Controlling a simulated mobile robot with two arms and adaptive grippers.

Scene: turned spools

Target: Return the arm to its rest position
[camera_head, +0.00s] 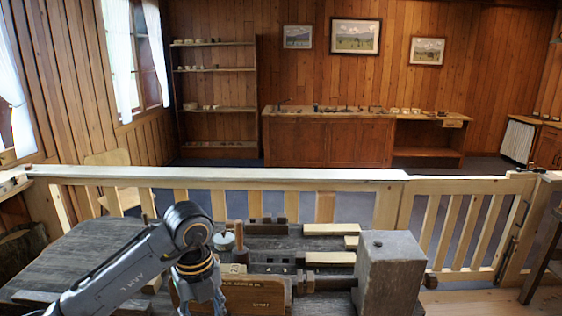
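My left arm comes in from the lower left, rises to an elbow-like joint and bends down over a wooden workbench (75,262). My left gripper (203,297) points down at the bottom edge, beside a wooden panel with dark lettering (255,297). Its fingertips are not clear, so I cannot tell whether it is open or holds anything. A small pale round piece on a stand (224,241) and an upright brown wooden handle (239,236) are just right of the arm. My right arm and gripper are not in view.
A large grey wooden block (391,267) stands at the bench's right end. Several wooden bars and dark blocks lie at the bench's back. A pale wooden railing (290,176) runs behind the bench, with a gate (462,225) at right. A cabinet (330,140) and shelves (215,95) stand beyond.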

